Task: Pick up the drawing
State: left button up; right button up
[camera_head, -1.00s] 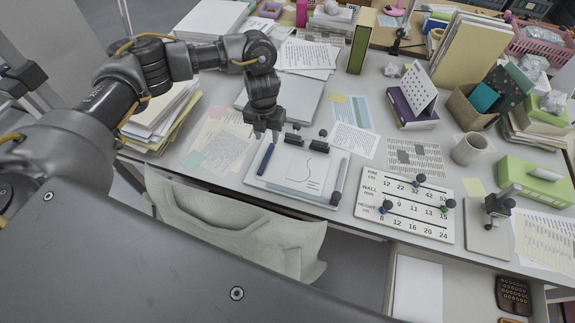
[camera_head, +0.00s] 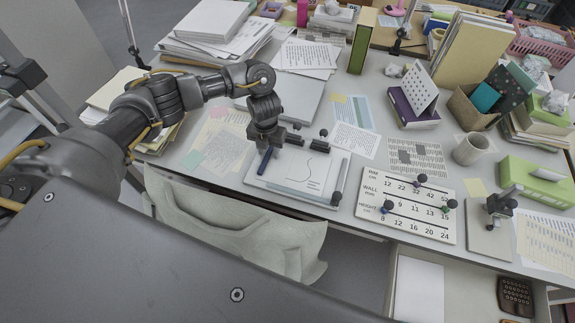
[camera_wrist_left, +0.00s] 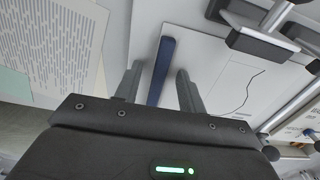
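The drawing (camera_head: 300,170), a white sheet with a thin curved line, lies flat on a pale board near the desk's front edge. It also shows in the left wrist view (camera_wrist_left: 230,88). A dark blue bar (camera_wrist_left: 160,72) lies along the left side of the sheet; I cannot tell whether it is fixed to it. My left gripper (camera_head: 266,148) points down just over this bar. In the left wrist view the fingers (camera_wrist_left: 158,88) are open, one on each side of the bar, with gaps between. My right gripper is not in view.
Dark clips (camera_head: 293,139) stand at the board's back edge, and a grey rod (camera_head: 340,182) lies along its right side. A number board with knobs (camera_head: 408,208) is to the right. A mug (camera_head: 470,149) and a green box (camera_head: 538,181) stand further right. An open drawer (camera_head: 465,290) is below.

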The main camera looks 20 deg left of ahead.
pick_arm(q)
grip_shut()
jog(key=shift+r, duration=0.1)
jog(key=shift+r, duration=0.25)
jog(key=r, duration=0.3)
jog(key=shift+s+d+r+p, duration=0.1)
jog(key=shift+s+r+p, duration=0.15)
jog(key=shift+p, duration=0.1)
jog(key=s+d+r, duration=0.5)
jog(key=s+r, duration=0.3)
jog(key=s, duration=0.4)
jog(key=shift+s+r, duration=0.25)
jog(key=shift+r, duration=0.15)
